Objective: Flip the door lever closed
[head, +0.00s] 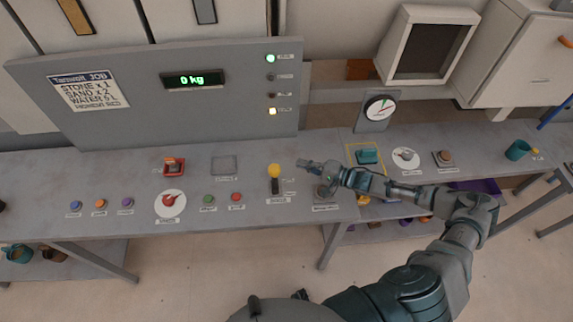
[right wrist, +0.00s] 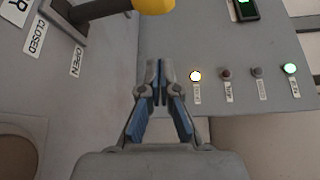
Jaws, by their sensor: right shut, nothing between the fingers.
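The door lever has a yellow knob (head: 274,170) on a dark handle and base (head: 275,187) on the grey bench. In the right wrist view the knob (right wrist: 153,5) shows at the top edge, partly cut off. The knob is on the side of the OPEN label (right wrist: 77,61), away from the CLOSED label (right wrist: 36,36). My right gripper (head: 300,162) is shut and empty, just right of the knob in the head view, with a gap between them. Its fingertips (right wrist: 158,65) meet in the right wrist view. My left gripper is out of view.
A grey panel (head: 225,110) with a "0 kg" display (head: 193,80) stands behind the bench. Its green (head: 270,58) and yellow lamps (head: 272,111) are lit.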

